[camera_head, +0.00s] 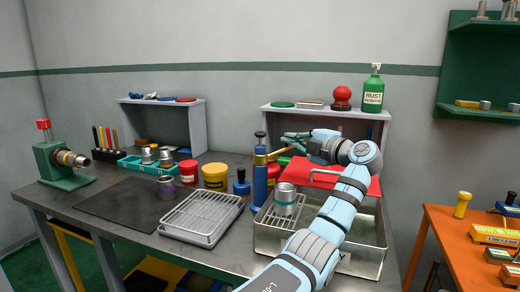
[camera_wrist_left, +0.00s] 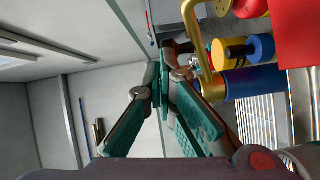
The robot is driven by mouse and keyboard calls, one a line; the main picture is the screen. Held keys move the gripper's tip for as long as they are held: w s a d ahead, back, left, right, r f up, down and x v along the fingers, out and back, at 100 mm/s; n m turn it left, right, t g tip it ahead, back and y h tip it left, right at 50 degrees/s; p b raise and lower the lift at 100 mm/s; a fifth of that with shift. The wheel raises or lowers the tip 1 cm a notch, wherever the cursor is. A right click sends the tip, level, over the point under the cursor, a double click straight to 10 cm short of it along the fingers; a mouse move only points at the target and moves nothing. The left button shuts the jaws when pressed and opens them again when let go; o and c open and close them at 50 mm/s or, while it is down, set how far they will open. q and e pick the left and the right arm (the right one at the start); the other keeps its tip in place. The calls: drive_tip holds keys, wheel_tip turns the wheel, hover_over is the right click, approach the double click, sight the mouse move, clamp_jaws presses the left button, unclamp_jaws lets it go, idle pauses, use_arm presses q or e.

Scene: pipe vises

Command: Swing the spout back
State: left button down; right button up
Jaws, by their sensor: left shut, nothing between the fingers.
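The blue post (camera_wrist_left: 252,80) also shows there. My right gripper is out of view.
A silver can (camera_head: 285,198) stands in the basin, beside a red panel (camera_head: 330,179). A wire rack tray (camera_head: 203,217) lies to the left. A grey shelf (camera_head: 372,118) with a green bottle (camera_head: 374,91) stands behind. The dark mat (camera_head: 122,206) has clear room.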

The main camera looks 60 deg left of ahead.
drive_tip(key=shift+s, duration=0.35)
use_arm(q)
drive_tip(key=w+d+r, duration=0.1)
drive_tip(key=w+d, duration=0.2)
drive_tip(key=d, duration=0.8)
drive_tip(key=shift+w, duration=0.25)
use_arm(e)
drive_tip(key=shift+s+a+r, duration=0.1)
